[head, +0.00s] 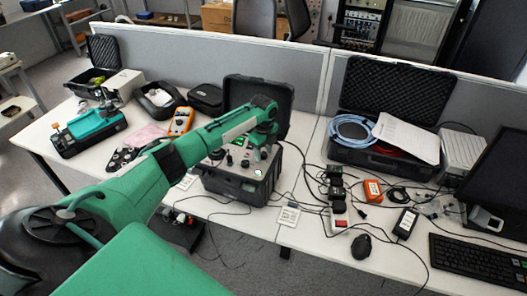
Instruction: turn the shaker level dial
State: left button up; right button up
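The shaker unit (234,185) is a dark case with its lid (272,92) open, standing on the white desk in the middle of the view. Its top panel carries several small knobs (245,163) and a lit green display (258,172). I cannot tell which knob is the level dial. My green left arm reaches in from the lower left, and its wrist bends down over the panel. My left gripper (257,146) is at the back part of the panel, close above it. Its fingers are too small and covered to show whether they are open or touching a knob. My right gripper is not in view.
An orange multimeter (181,121) and a teal instrument (94,129) lie to the left. To the right are an open case (358,158) with blue cable, loose wires, a mouse (361,246) and a keyboard (478,262). A grey partition (215,55) stands behind.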

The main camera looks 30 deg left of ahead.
aim_at(263, 154)
pick_arm(q)
notch_tip(263, 154, up, 14)
jog(key=b, duration=0.3)
dwell(0.3)
jog(key=shift+f, duration=0.15)
